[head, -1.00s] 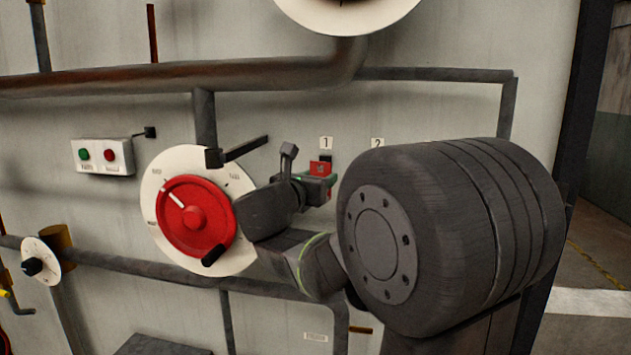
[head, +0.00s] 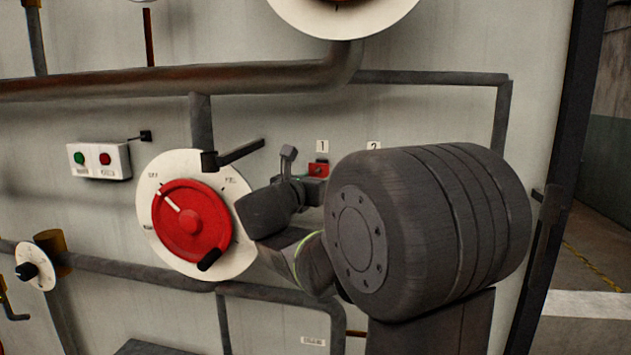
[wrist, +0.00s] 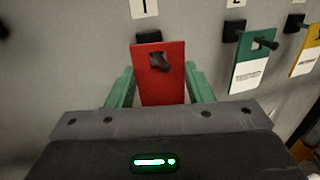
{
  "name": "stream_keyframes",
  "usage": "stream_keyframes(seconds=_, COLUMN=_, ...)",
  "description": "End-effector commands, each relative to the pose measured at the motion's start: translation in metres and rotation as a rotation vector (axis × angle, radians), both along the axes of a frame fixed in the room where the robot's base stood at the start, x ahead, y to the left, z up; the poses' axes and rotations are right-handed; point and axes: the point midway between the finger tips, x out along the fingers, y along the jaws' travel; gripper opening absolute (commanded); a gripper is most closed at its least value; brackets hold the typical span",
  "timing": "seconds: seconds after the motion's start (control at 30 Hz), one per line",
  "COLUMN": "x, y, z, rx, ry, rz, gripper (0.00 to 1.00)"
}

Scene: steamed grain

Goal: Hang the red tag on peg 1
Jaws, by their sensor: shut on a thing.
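The red tag (wrist: 162,88) is upright in front of peg 1 in the wrist view. The dark tip of peg 1 (wrist: 160,64) shows in the tag's hole, and its black base (wrist: 148,38) rises behind the tag's top edge. The green fingers of my gripper (wrist: 160,92) stand on both sides of the tag, shut on it. In the head view the upper part of the tag (head: 318,169) shows below the label 1 (head: 322,146), and my gripper (head: 314,181) hides its lower part.
A green tag (wrist: 252,62) hangs on peg 2 to the right, with a yellow tag (wrist: 306,52) beyond it. A red dial with a black handle (head: 190,222) is left of my gripper. A thick pipe (head: 180,80) runs above.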

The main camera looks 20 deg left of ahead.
Motion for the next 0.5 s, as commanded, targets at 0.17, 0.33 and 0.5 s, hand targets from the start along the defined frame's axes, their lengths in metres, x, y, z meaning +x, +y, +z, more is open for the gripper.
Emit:
stream_keyframes(seconds=0.17, x=-0.0001, y=-0.0001, z=0.0001, rx=0.0, ry=0.0, rz=0.0, gripper=0.5)
stream_keyframes(seconds=0.33, x=-0.0001, y=-0.0001, z=0.0001, rx=0.0, ry=0.0, rz=0.0, gripper=0.72)
stream_keyframes(seconds=0.5, x=-0.0002, y=-0.0001, z=0.0, rx=0.0, ry=0.0, rz=0.0, gripper=0.72)
